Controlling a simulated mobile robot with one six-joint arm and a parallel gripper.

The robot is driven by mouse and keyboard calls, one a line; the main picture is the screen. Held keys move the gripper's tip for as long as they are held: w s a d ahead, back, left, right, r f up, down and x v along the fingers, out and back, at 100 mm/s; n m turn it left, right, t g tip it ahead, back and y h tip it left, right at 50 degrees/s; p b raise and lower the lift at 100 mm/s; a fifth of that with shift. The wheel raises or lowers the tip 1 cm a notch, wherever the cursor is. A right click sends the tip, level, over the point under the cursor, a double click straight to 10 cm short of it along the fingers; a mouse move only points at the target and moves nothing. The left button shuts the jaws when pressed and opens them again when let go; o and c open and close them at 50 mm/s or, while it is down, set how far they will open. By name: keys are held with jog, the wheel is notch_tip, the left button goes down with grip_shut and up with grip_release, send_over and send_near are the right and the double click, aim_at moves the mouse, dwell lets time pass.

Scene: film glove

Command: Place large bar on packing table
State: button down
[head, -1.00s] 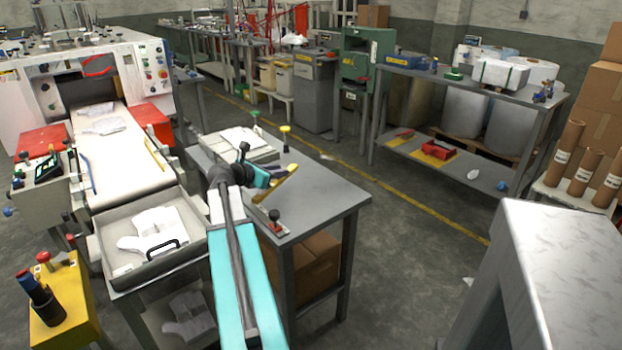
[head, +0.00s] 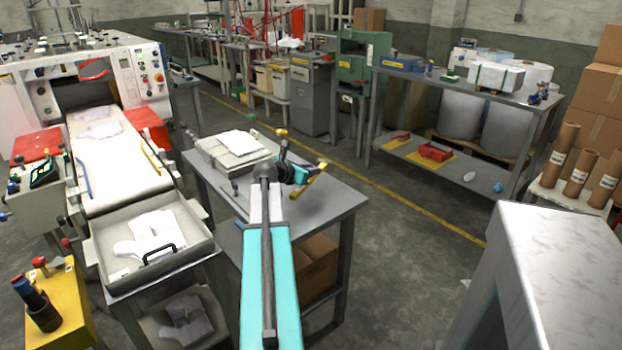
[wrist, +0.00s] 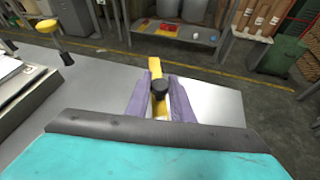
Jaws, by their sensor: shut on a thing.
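My gripper (head: 310,180) is shut on a yellow bar (wrist: 155,72) with a black knob on it. In the wrist view the bar lies between two purple fingers and points away from me. In the head view the bar (head: 308,188) is held over the right part of a grey metal table (head: 335,208), which also shows in the wrist view (wrist: 215,100). I cannot tell whether the bar touches the tabletop. My arm hides the middle front of this table.
A grey stack with white sheets (head: 238,144) occupies the table's back left. A yellow-topped post (wrist: 47,26) stands near it. A tray with a white glove shape (head: 152,236) is left of the table. A metallic block (head: 560,260) rises at the right front. Floor lies clear between.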

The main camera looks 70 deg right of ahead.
aim_at(292, 193)
jog(key=shift+f, duration=0.1)
jog(key=shift+f, duration=1.6)
jog(key=shift+f, duration=0.1)
jog(key=c, duration=1.5)
grip_release()
jog(key=shift+c, duration=0.2)
jog(key=shift+v, duration=6.05)
jog(key=shift+s, duration=0.15)
